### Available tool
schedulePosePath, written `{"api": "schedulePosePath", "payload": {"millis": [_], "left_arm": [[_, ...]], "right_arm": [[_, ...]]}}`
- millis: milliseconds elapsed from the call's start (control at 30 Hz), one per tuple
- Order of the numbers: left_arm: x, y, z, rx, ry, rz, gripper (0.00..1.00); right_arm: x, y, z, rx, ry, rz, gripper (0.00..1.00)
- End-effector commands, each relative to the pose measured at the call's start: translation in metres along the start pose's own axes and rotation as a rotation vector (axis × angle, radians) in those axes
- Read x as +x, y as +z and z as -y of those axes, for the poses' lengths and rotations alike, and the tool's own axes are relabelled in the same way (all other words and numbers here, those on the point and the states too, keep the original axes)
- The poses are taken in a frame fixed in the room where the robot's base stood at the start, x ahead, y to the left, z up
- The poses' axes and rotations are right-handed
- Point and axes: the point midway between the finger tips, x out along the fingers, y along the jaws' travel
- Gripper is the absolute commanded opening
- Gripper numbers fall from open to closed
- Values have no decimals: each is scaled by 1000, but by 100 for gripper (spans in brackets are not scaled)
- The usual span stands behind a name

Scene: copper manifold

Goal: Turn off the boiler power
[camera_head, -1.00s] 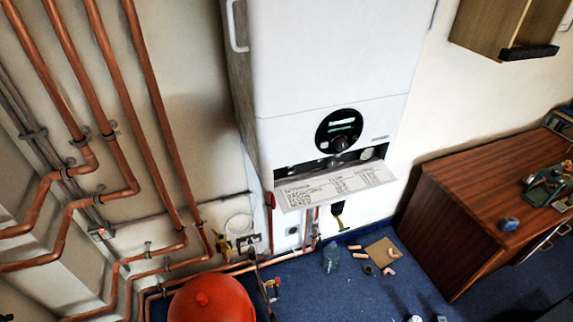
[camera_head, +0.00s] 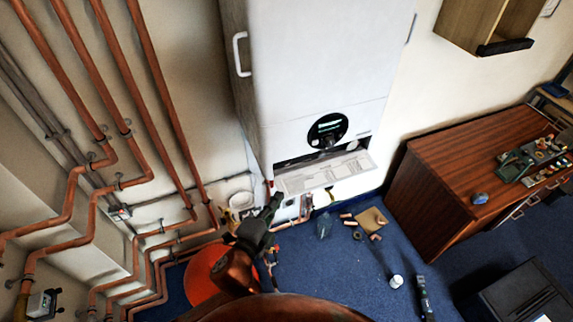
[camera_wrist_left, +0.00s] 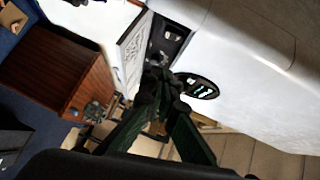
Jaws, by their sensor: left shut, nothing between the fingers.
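The white boiler (camera_head: 320,70) hangs on the wall in the head view. Its round black control panel (camera_head: 327,128) has a lit green display and a knob at its lower edge. A white flap with printed text (camera_head: 325,172) hangs open below it. My left gripper (camera_head: 277,198) is shut and empty, just below the flap's left end. In the left wrist view the gripper (camera_wrist_left: 157,82) points towards the boiler underside, between the flap (camera_wrist_left: 133,48) and the round panel (camera_wrist_left: 197,86). I cannot tell whether it touches anything. My right gripper is not in view.
Copper pipes (camera_head: 150,90) run down the wall at left, with a small grey box with a red part (camera_head: 119,212) among them. A red round vessel (camera_head: 205,275) stands below. A brown wooden desk (camera_head: 440,190) is at right. Small items lie on the blue carpet (camera_head: 345,265).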

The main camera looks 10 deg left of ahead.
Motion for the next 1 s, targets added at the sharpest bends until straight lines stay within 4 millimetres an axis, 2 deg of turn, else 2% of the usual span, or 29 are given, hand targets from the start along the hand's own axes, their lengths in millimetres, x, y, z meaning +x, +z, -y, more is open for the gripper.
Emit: {"api": "schedulePosePath", "payload": {"millis": [67, 367, 533, 667, 1000], "left_arm": [[-3, -5, 7, 15, -13, -11, 0], [-2, -5, 7, 16, -14, -11, 0], [8, -5, 8, 16, -14, -10, 0], [28, -5, 9, 15, -14, -9, 0], [98, -5, 10, 15, -14, -9, 0]], "right_arm": [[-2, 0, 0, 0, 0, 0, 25], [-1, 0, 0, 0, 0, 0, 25], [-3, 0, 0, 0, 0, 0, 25], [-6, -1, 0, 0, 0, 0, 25], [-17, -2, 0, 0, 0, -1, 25]]}}
